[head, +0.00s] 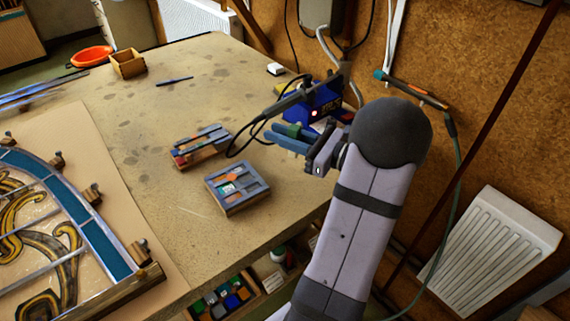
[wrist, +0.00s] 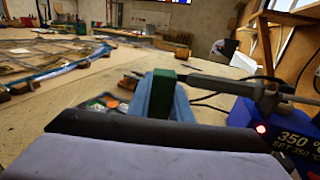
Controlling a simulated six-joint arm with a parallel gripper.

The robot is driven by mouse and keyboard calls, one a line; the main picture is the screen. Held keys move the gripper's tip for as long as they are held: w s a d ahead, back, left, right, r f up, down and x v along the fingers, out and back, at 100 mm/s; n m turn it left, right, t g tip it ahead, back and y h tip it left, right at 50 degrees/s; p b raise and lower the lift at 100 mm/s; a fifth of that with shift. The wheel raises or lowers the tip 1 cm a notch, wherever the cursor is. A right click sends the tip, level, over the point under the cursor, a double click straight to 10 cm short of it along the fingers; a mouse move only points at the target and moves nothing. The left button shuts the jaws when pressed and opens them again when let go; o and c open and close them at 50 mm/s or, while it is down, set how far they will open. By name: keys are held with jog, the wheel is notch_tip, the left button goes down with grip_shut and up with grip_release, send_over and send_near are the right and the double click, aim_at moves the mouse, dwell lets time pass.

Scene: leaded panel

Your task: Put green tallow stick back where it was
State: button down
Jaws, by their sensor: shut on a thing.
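The green tallow stick (head: 293,130) is held in the blue fingers of my gripper (head: 283,138), above the right part of the bench. In the wrist view the green stick (wrist: 163,84) stands up between the fingertips of my gripper (wrist: 158,98), and its lower part is hidden by them. A small wooden rack (head: 206,160) with grey bars and coloured pieces lies on the bench left of my gripper. A compartmented box (head: 235,206) with small coloured items sits in front of the rack, below and left of my gripper.
A blue soldering station (head: 325,100) reading 350 stands just behind my gripper, with a soldering iron (wrist: 215,82) and looping black cables close by. The leaded panel (head: 100,235) fills the left. A wooden box (head: 127,63) stands far back. The bench middle is clear.

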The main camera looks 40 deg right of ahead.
jog(key=shift+f, duration=3.9)
jog(key=shift+f, duration=0.1)
jog(key=c, duration=1.6)
grip_release()
jog(key=b+v, duration=0.1)
jog(key=v, duration=1.1)
jog(key=shift+b, duration=0.4)
